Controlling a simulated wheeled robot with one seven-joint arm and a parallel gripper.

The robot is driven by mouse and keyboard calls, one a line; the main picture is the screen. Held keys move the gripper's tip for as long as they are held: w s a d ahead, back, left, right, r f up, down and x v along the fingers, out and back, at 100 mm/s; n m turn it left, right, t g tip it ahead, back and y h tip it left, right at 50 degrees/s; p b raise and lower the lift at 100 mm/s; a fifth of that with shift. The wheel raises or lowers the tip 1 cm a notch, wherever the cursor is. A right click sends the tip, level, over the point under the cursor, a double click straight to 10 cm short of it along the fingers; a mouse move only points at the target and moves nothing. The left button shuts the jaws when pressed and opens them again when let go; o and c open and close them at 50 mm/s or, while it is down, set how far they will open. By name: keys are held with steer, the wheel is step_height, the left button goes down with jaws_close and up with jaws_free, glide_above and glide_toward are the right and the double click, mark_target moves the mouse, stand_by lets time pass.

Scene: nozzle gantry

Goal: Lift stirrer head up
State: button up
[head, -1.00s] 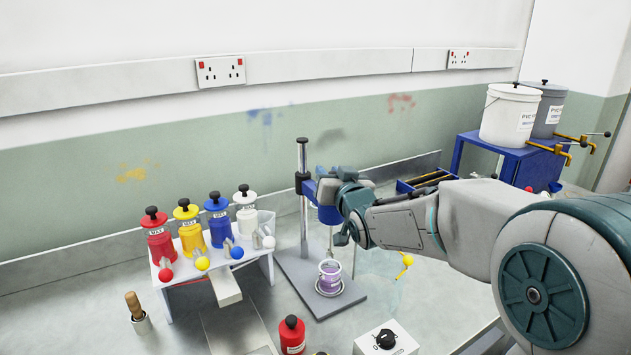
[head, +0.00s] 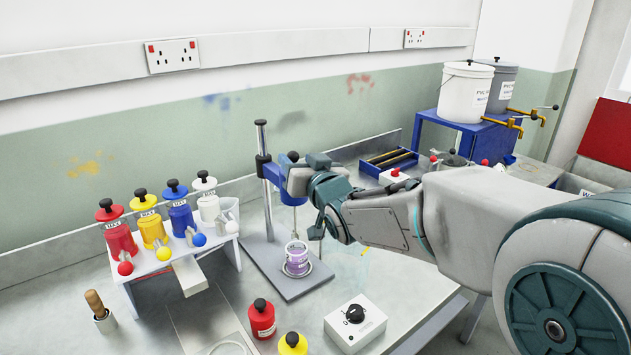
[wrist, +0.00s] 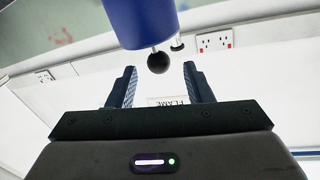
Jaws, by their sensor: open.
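The blue stirrer head (head: 273,174) is mounted on an upright metal post (head: 265,205), over a small pot with a purple label (head: 296,258) on the base plate. My gripper (head: 303,178) is at the stirrer head and hides part of it in the head view. A black ball knob (head: 293,156) shows above the head. In the wrist view, the blue stirrer head (wrist: 141,22) is at the top, and a black ball (wrist: 159,62) appears between the fingers of my gripper (wrist: 160,80). The fingers are apart; I see no contact with the ball.
A white rack (head: 128,290) with several coloured bottles stands at left. A red bottle (head: 262,318), a yellow bottle (head: 293,344) and a white control box (head: 355,322) are in front. A blue tray (head: 388,162) and a blue stand (head: 470,135) with buckets are behind.

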steer(key=v, duration=0.8)
steer(key=shift+s+b, duration=0.2)
steer(key=shift+b, duration=0.15)
steer(key=shift+d+r, duration=0.1)
steer(key=s+d+f+m+g+h, duration=0.25)
steer(key=d+f+h, duration=0.2)
steer(key=d, duration=0.25)
steer(key=s+d+f+m+g+h, duration=0.1)
steer(key=s+d+f+g+h, duration=0.25)
steer(key=d+f, duration=0.3)
steer(key=s+d+f+g, duration=0.2)
steer(key=s+f+g, duration=0.1)
steer(key=s, duration=0.4)
steer(key=s+d+f+g+p, duration=0.1)
steer(key=s+d+f+g, duration=0.1)
steer(key=s, duration=0.6)
steer(key=shift+d+f+g+h, duration=0.35)
steer(key=shift+f+g+h, duration=0.1)
steer(key=shift+g, duration=0.55)
